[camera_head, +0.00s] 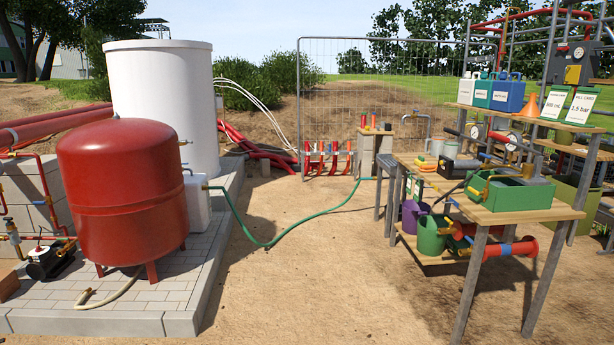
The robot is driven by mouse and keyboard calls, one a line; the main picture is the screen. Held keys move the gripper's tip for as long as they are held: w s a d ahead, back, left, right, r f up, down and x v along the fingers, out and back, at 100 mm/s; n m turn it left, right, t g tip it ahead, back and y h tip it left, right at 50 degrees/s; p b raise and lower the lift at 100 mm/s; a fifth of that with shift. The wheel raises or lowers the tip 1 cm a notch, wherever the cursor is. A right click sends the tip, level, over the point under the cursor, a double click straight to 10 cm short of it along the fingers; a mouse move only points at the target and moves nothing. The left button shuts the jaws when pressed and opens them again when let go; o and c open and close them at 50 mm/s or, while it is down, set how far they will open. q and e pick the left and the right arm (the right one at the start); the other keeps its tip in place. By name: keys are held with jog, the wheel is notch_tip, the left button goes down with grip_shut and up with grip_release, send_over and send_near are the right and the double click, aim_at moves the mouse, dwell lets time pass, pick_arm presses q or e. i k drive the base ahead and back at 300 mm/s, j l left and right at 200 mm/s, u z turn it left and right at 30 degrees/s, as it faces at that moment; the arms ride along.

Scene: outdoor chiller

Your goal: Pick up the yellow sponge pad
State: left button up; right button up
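A small flat yellow item (426,168) lies near the back left corner of the wooden workbench (512,214), with some orange-red beside it. It looks like the yellow sponge pad, but it is too small to make out its shape surely. Neither of my grippers shows in the head view, so nothing is seen near the yellow item.
A green tool tray (520,196) stands on the bench. Purple (411,217) and green (432,236) watering cans stand on its lower shelf. Open sand (320,285) lies in front.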

aim_at(421, 160)
jog(key=i+z, duration=0.35)
jog(key=i, duration=3.55)
jog(key=i+j+z, duration=0.1)
jog(key=i+z, duration=0.15)
jog(key=i, duration=1)
jog(key=i+j+z, duration=0.1)
jog(key=i+z, duration=0.25)
jog(key=z, duration=0.15)
jog(key=i+j+z, duration=0.3)
jog(key=z, duration=0.15)
jog(key=i+j+z, duration=0.35)
jog(key=z, duration=0.15)
jog(key=i+j+z, duration=0.2)
jog(key=j+z, duration=0.25)
jog(key=i+j+z, duration=0.15)
jog(key=j+z, duration=0.8)
jog(key=j, duration=0.15)
